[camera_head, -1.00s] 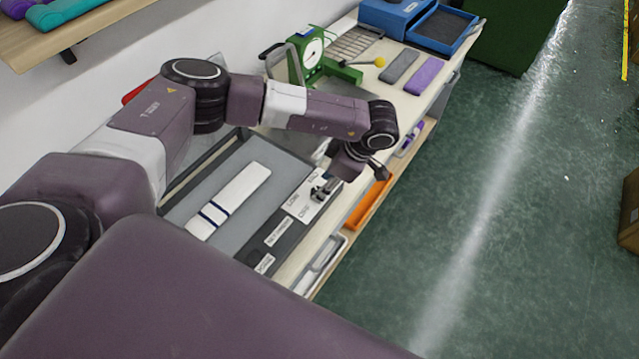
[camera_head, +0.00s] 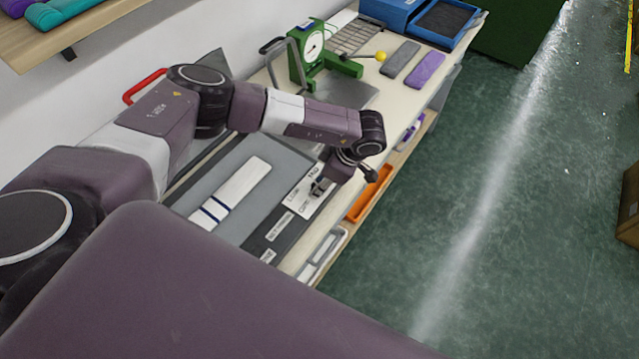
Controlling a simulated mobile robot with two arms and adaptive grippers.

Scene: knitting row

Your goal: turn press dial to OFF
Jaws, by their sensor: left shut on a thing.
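The press (camera_head: 285,157) is a flat grey bed with a dark front strip, on the bench in the middle of the view. A white control plate (camera_head: 298,205) with printed words sits at its right front corner. My left gripper (camera_head: 320,187) points down at this plate and is shut on the small dial there. The fingers and wrist hide most of the dial, so its pointer cannot be read. A white knitted strip (camera_head: 247,180) with dark blue bands lies flat on the bed. My right gripper is out of view.
A green stand with a round gauge (camera_head: 313,45) and a yellow-knobbed lever (camera_head: 380,56) stand behind. Grey (camera_head: 401,58) and purple (camera_head: 426,70) blocks lie beyond. A blue box (camera_head: 393,12) is at the back. An orange tray (camera_head: 368,195) sits below the bench edge.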

